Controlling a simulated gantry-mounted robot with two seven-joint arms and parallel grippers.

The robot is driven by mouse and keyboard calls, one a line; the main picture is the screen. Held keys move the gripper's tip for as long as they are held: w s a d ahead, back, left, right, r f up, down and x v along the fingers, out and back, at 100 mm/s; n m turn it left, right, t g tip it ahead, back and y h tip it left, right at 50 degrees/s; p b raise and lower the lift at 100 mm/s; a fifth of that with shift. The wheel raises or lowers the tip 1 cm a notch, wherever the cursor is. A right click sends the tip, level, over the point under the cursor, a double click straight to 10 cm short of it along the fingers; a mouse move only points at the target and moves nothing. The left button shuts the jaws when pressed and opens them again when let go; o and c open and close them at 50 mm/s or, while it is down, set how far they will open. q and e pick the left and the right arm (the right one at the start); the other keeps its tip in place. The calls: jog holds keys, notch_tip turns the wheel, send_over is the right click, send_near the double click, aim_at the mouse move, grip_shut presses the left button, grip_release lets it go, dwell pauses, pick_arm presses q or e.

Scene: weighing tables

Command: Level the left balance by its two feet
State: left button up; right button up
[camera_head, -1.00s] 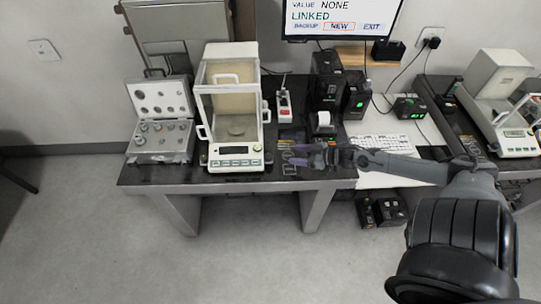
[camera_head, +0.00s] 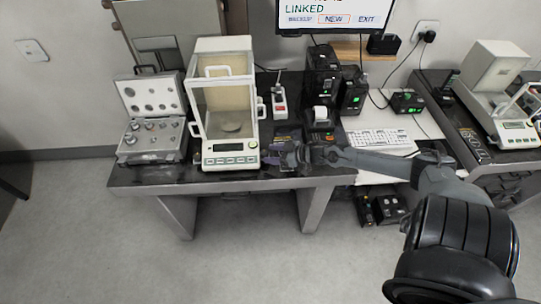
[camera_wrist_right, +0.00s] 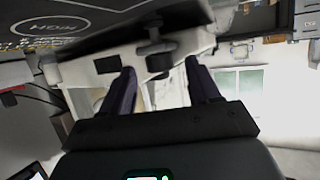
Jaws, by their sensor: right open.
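The left balance (camera_head: 230,155), white with a glass draft shield, stands on the dark table in the head view. My right gripper (camera_head: 284,156) is just right of its front right corner, fingers pointing left towards it. In the right wrist view the two fingers (camera_wrist_right: 160,88) are apart with nothing held between them. A dark knob-like foot (camera_wrist_right: 155,48) shows beyond the fingertips, under a pale body that looks like the balance. I cannot tell whether the fingers touch it. The other foot and the level bubble cannot be made out. My left gripper is not in view.
An open weight case (camera_head: 152,140) stands left of the balance. Another balance (camera_head: 515,133) is at the far right. The table's front edge is close below the gripper.

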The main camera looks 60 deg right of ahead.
jog(key=shift+w+a+f, duration=0.15)
jog(key=shift+w+f, duration=0.1)
jog(key=shift+w, duration=0.35)
jog(key=c, duration=1)
